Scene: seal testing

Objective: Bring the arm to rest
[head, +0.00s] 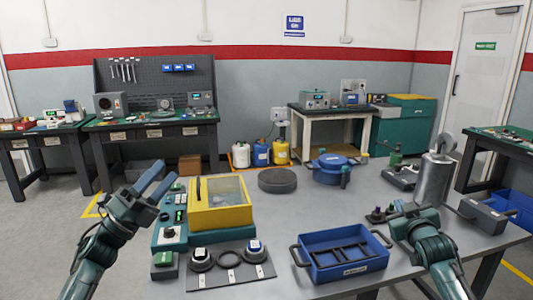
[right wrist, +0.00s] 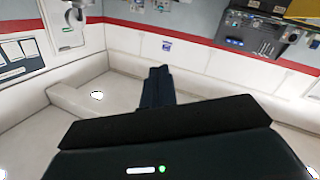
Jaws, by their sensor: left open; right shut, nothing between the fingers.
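My left gripper (head: 162,177) is raised at the left of the table, beside the yellow-framed box (head: 218,222). Its two blue-grey fingers are apart with nothing between them. My right arm comes in at the lower right of the head view, and its gripper (head: 408,210) is over the table to the right of the blue tray (head: 343,272). Its fingers are hard to make out there. In the right wrist view the right gripper (right wrist: 159,72) shows its fingers together, with nothing held between them.
The grey table (head: 290,218) also bears a dark round disc (head: 277,180), a blue pot (head: 330,172), a metal cylinder (head: 437,187) and a plate with round fittings (head: 230,268). Bare tabletop shows behind the tray. Several workbenches line the back wall.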

